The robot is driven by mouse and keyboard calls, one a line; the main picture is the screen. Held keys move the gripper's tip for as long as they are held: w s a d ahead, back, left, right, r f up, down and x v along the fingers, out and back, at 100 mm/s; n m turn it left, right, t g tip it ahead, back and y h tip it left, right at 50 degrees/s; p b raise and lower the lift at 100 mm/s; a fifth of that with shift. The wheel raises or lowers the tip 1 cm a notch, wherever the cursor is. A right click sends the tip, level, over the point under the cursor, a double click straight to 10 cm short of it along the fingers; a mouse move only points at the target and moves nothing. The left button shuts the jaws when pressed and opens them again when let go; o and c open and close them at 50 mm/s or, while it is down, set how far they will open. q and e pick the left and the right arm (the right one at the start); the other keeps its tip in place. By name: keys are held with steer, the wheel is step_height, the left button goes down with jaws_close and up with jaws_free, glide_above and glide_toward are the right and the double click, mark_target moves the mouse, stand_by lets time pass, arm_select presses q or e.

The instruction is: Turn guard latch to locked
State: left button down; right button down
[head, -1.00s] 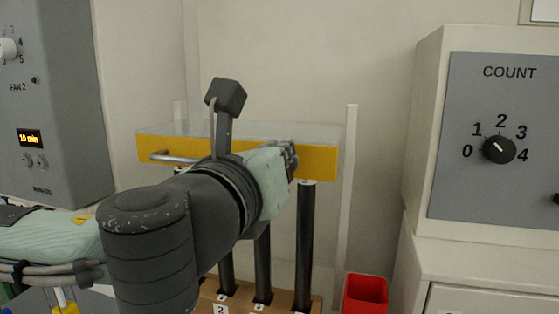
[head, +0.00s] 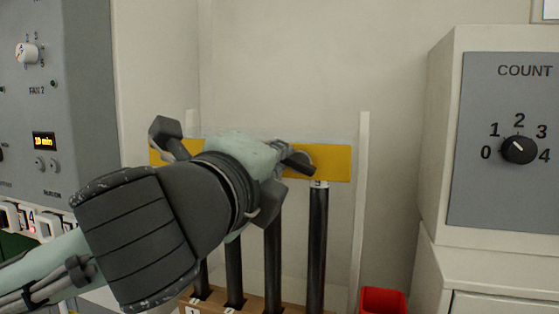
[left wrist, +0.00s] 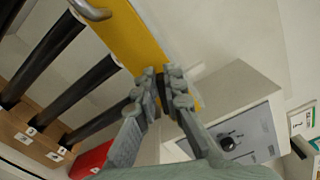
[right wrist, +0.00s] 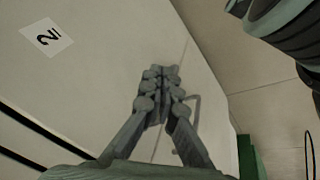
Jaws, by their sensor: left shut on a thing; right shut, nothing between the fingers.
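The yellow guard bar (head: 333,164) runs across the tops of the dark rods in the head view. The guard latch (head: 301,161) is a dark lever with a round grey base near the bar's right part. My left gripper (head: 284,156) is at the latch, and my own wrist hides part of the bar. In the left wrist view my left gripper (left wrist: 164,92) is shut on the dark latch lever, against the yellow bar (left wrist: 125,35). Any lock marking is hidden. My right gripper (right wrist: 161,72) is shut and empty in the right wrist view, near a pale surface.
Dark rods (head: 317,245) stand in a wooden rack (head: 256,304) below the bar. A red bin (head: 383,301) is at the right. A COUNT dial (head: 518,150) is on the right cabinet, and a grey panel (head: 45,110) stands at the left.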

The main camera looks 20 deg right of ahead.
arm_select(q)
steer(key=shift+w+a+f+n, duration=0.1)
steer(key=shift+f+n, duration=0.1)
steer(key=shift+n, duration=0.9)
steer(key=shift+a+f+n, duration=0.1)
steer(key=shift+f+n, duration=0.1)
steer(key=shift+n, duration=0.9)
arm_select(e)
steer(key=shift+w+a+t, duration=0.5)
steer(key=shift+w+a, duration=0.1)
steer(key=shift+w, duration=0.3)
arm_select(q)
steer(key=shift+d, duration=0.1)
steer(key=c, duration=1.6)
jaws_free()
arm_select(e)
steer(key=shift+w+r, duration=0.1)
arm_select(q)
step_height(320, 180, up, 10)
